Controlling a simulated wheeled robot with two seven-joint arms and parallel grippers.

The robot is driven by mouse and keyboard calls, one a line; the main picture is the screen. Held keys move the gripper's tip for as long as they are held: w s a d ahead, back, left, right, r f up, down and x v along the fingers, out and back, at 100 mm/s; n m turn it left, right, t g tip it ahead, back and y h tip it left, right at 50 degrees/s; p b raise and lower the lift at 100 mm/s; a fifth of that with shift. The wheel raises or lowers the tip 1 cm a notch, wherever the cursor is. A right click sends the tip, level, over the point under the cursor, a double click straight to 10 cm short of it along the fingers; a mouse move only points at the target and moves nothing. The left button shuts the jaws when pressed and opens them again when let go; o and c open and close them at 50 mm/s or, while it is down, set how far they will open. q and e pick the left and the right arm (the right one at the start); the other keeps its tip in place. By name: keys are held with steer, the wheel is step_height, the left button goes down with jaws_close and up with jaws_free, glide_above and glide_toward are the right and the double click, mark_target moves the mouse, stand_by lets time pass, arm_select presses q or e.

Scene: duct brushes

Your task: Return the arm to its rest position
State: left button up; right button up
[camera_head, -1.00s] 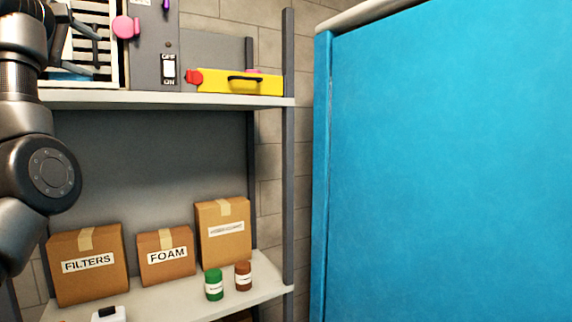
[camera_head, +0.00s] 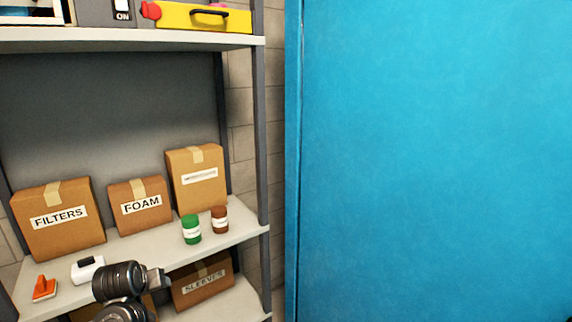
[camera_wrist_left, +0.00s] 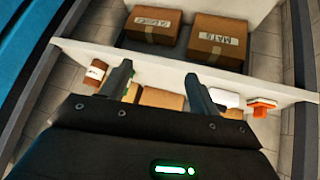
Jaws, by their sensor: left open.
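My left gripper shows at the bottom left of the head view (camera_head: 158,277), in front of the lower shelves, with its dark wrist below and left of it. In the left wrist view its two fingers (camera_wrist_left: 156,80) stand well apart with nothing between them. They overlap the white edge of a shelf in that picture; I cannot tell the distance to it. My right gripper is in neither view.
A shelf (camera_head: 130,245) holds cardboard boxes marked FILTERS (camera_head: 58,220) and FOAM (camera_head: 140,207), green (camera_head: 191,229) and brown (camera_head: 220,220) jars, an orange-handled item (camera_head: 44,289) and a white item (camera_head: 87,269). A yellow case (camera_head: 203,17) sits above. A blue panel (camera_head: 430,160) fills the right.

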arm_select(q)
steer(key=s+d+f+m+g, duration=0.1)
steer(key=s+d+f+m, duration=0.15)
steer(key=s+f, duration=0.5)
steer(key=s+d+f+m+g, duration=0.1)
steer(key=s+d+f, duration=0.2)
steer(key=s+f, duration=0.45)
steer(key=s+d+f+m+g+h, duration=0.1)
steer(key=s+d+m, duration=0.15)
steer(key=s, duration=0.95)
steer(key=s+d+f+m+g+h, duration=0.1)
steer(key=s+d, duration=0.2)
steer(key=s, duration=0.8)
step_height(320, 180, down, 30)
steer(key=s+g+b, duration=0.1)
steer(key=g+b, duration=0.1)
steer(key=b, duration=0.1)
steer(key=s+a+f+g+b, duration=0.1)
steer(key=s+a+f+b, duration=0.1)
steer(key=s+f, duration=1.4)
steer(key=shift+s+a+f, duration=0.2)
steer(key=shift+a+f, duration=0.2)
steer(key=shift+f, duration=0.05)
steer(key=shift+c, duration=0.3)
